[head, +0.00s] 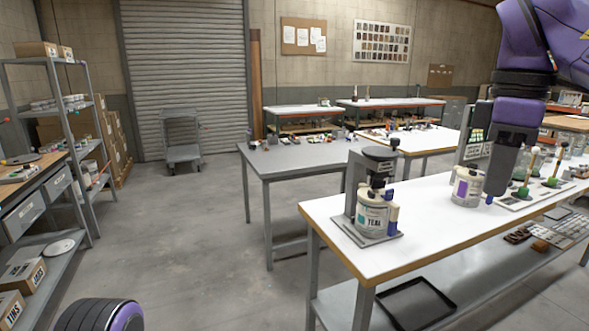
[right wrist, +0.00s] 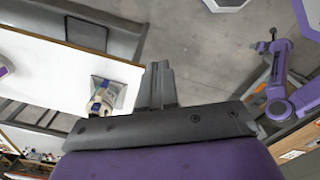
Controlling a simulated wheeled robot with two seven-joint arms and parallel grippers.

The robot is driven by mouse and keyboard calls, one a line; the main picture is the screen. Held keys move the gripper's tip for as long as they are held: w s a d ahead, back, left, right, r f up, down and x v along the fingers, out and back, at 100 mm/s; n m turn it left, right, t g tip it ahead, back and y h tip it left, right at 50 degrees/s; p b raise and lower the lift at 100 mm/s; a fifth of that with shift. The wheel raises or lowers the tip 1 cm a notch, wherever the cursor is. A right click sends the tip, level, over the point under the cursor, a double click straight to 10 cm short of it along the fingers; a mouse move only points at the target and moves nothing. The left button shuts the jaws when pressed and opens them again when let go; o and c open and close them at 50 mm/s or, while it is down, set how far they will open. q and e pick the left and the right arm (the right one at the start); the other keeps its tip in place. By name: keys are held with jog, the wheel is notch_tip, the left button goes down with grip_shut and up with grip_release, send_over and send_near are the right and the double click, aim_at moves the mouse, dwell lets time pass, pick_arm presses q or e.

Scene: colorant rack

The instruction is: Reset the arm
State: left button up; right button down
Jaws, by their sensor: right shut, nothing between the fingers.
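My right arm comes in from the upper right in the head view and points down. My right gripper (head: 490,197) is at its lower end, over the white table, beside a jar with a purple label (head: 467,188). In the right wrist view its fingers (right wrist: 160,68) are together with nothing between them.
The white table (head: 335,208) carries a grey stand (head: 352,190) with a jar labelled TEAL (head: 372,218). A rack with green-based items (head: 520,192) stands right of my gripper. A grey table (head: 285,160) is behind. Shelves (head: 75,150) stand left; the middle floor is clear.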

jog(key=w+d+f+n+t+h, duration=0.3)
jog(key=w+f+n+h, duration=0.25)
jog(key=n, duration=0.35)
jog(key=w+d+f+n+t+h, duration=0.35)
jog(key=w+n+h, duration=0.3)
jog(key=n, duration=0.35)
jog(key=w+a+f+n+t+y, duration=0.1)
jog(key=a+f+n+t, duration=0.2)
jog(key=f+n, duration=0.75)
jog(key=w+a+f+n+t+y, duration=0.2)
jog(key=f+n+t, duration=0.1)
jog(key=f+n, duration=0.75)
jog(key=s+a+f+n+g+y, duration=0.25)
jog(key=s+f+n, duration=0.35)
jog(key=f, duration=0.6)
jog(key=s+a+f+n+g+y, duration=0.1)
jog(key=s+f+n+y, duration=0.25)
jog(key=s+f, duration=0.65)
jog(key=s+d+f+n+g, duration=0.2)
jog(key=s+f, duration=0.4)
jog(key=s, duration=0.5)
jog(key=s+d+f+n+g, duration=0.2)
jog(key=s+f, duration=0.4)
jog(key=s, duration=0.6)
jog(key=shift+d+f+n+g, duration=0.15)
jog(key=shift+n+g, duration=0.5)
jog(key=shift+g, duration=0.35)
